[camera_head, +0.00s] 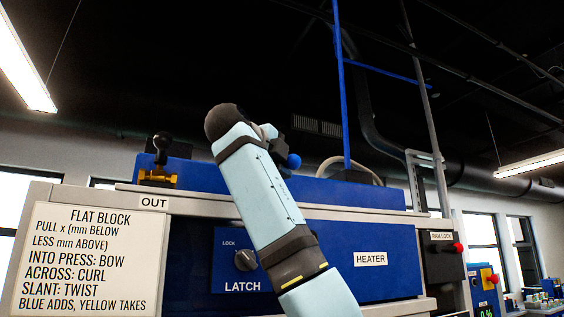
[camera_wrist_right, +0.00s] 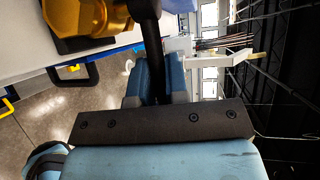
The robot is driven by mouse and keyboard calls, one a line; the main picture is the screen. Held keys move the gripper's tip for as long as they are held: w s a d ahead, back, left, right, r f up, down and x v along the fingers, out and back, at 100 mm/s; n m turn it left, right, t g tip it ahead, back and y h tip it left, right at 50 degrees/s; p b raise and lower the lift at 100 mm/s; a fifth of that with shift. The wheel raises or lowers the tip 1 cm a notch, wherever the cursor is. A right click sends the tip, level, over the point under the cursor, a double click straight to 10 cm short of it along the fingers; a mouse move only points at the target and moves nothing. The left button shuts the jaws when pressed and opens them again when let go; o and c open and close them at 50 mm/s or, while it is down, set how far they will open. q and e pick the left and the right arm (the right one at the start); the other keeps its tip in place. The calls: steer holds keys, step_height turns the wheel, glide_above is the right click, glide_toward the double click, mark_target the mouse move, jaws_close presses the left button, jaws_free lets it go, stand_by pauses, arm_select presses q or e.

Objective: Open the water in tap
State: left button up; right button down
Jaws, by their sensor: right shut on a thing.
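In the wrist view a brass-coloured tap body (camera_wrist_right: 85,15) stands at the top left, with a black lever (camera_wrist_right: 150,28) beside it. My right gripper (camera_wrist_right: 155,82) is shut on this lever, its two blue fingers on either side. In the head view my right arm reaches up in front of the blue machine and hides most of the gripper and the tap. My left gripper is not in view.
Another tap (camera_head: 158,172), yellow with a black handle, stands at the left above the OUT label (camera_head: 153,203). The LATCH knob (camera_head: 245,260) and HEATER label (camera_head: 370,259) are on the front panel. An instruction sign (camera_head: 85,262) is at the left.

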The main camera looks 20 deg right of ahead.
steer(key=shift+a+f+m+g+h+p, duration=0.1)
steer(key=shift+a+m+g+h+p, duration=0.3)
steer(key=shift+m+g, duration=0.4)
steer(key=c, duration=1.1)
jaws_free()
steer(key=shift+c, duration=0.2)
steer(key=b+v, duration=0.2)
steer(key=v, duration=1.2)
steer(key=shift+w, duration=0.2)
steer(key=shift+f, duration=0.1)
